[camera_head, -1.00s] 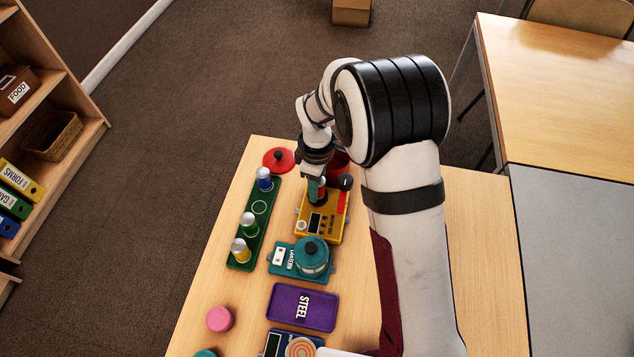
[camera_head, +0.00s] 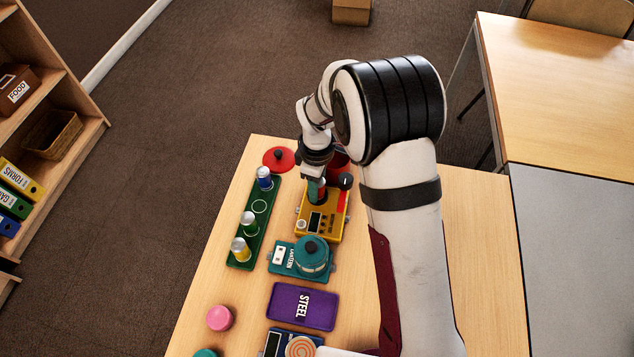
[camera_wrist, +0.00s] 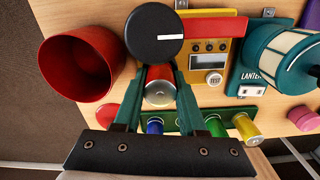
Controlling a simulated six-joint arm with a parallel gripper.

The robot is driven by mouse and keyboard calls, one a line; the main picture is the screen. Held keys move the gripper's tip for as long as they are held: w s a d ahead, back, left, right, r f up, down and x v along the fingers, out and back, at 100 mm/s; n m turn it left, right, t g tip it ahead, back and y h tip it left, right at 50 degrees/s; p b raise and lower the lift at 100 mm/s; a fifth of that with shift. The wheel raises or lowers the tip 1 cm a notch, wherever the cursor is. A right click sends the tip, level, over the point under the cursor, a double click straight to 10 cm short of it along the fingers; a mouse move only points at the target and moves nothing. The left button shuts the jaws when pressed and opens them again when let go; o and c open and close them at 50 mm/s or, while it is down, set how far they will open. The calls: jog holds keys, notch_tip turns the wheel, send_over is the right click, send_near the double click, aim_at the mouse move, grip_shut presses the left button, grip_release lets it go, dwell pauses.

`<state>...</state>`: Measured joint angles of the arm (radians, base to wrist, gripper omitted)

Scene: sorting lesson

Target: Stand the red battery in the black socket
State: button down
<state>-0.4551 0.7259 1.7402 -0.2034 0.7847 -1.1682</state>
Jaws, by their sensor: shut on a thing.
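My gripper (camera_head: 316,189) points down over the far end of the yellow tester (camera_head: 327,226). In the wrist view its two green fingers (camera_wrist: 159,80) are closed on the sides of the red battery (camera_wrist: 158,94), whose silver end faces the camera. The black socket (camera_head: 318,201) shows as a dark ring on the tester directly below the fingertips. The battery looks upright and in line with the socket. The fingers hide its lower end, so I cannot tell how deep it sits.
A black knob (camera_head: 346,181) and a red cup (camera_wrist: 75,65) stand close to the gripper. A green rack (camera_head: 247,230) with several batteries and one empty ring is to the left. A teal lantern (camera_head: 312,258), purple tray (camera_head: 290,313) and red lid (camera_head: 279,159) are nearby.

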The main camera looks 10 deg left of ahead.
jog(key=shift+f, duration=0.1)
jog(key=c, duration=0.8)
grip_release()
jog(key=shift+o, duration=0.2)
jog(key=shift+r, duration=5.5)
notch_tip(320, 180, up, 6)
